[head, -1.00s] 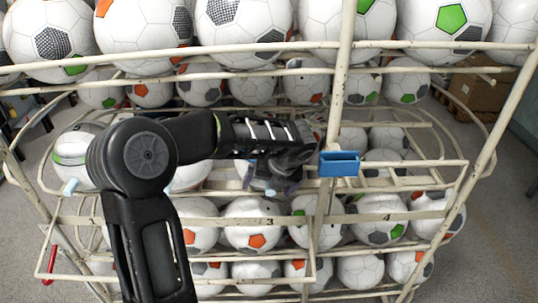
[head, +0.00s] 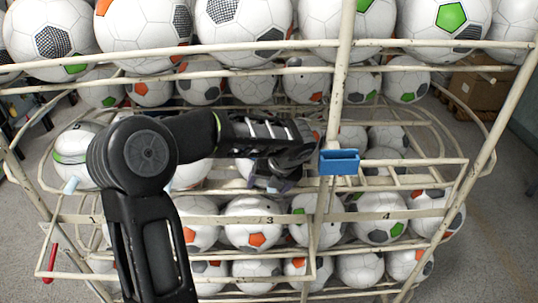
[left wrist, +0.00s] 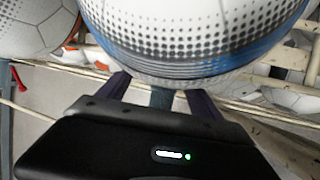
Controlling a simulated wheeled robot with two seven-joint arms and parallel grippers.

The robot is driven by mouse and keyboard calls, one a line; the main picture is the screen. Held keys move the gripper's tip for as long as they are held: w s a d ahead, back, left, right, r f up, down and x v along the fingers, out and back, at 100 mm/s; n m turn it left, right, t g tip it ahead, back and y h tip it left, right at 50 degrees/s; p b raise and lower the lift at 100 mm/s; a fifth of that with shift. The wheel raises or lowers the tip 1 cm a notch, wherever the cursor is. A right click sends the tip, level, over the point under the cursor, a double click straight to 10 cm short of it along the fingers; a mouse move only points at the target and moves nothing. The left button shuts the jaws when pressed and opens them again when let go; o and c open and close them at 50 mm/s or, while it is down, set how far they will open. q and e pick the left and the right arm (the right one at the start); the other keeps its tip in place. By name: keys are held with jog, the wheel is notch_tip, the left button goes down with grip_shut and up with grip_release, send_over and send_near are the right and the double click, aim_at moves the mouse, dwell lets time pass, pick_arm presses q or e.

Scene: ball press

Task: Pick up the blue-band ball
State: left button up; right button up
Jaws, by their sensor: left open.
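The blue-band ball (left wrist: 190,35) fills the top middle of the left wrist view, white with grey dots and a blue band along its lower side. My left gripper (left wrist: 161,95) is open, its two dark fingers pointing at the lower edge of this ball. I cannot tell whether the fingers touch it. In the head view my left gripper (head: 268,183) reaches over the middle shelf of the rack and hides most of what lies behind it. No blue band shows there. My right gripper is not in view.
A cream metal rack (head: 130,221) with rails and posts holds several rows of balls. A blue holder (head: 339,162) sits on a post just right of my left gripper. Another white ball (left wrist: 35,25) lies left of the blue-band ball. Bare floor (head: 490,240) is at the right.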

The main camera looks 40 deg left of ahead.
pick_arm(q)
grip_shut()
dwell(0.5)
jog(key=shift+r, duration=0.1)
